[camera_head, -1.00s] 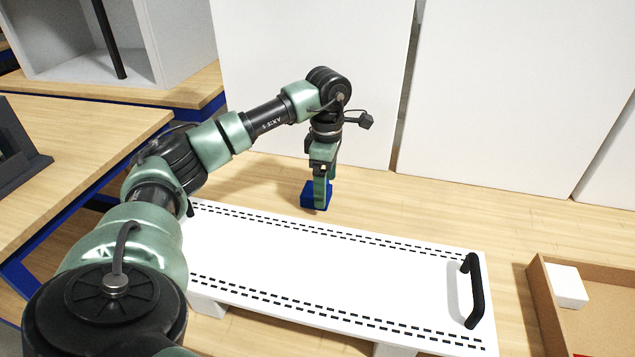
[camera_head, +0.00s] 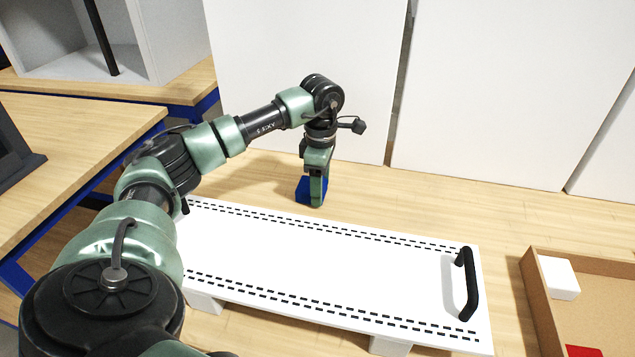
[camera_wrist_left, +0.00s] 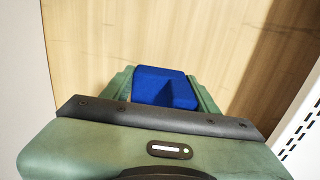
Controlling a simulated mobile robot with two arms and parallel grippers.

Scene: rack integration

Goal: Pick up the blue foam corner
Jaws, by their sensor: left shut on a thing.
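The blue foam corner (camera_head: 304,190) is at the far edge of the white slotted panel, over the wooden table. My left gripper (camera_head: 316,196) points down and is shut on it. In the left wrist view the blue foam corner (camera_wrist_left: 163,88) sits between the two green fingers of my left gripper (camera_wrist_left: 165,90), and its near part is hidden by the gripper body. I cannot tell whether the foam touches the table. My right gripper is not in view.
The white slotted panel (camera_head: 330,262) with a black handle (camera_head: 467,284) lies in front of the gripper. A cardboard box (camera_head: 537,305) at the right holds a white block (camera_head: 559,278) and a red piece (camera_head: 583,351). White upright panels (camera_head: 300,70) stand behind.

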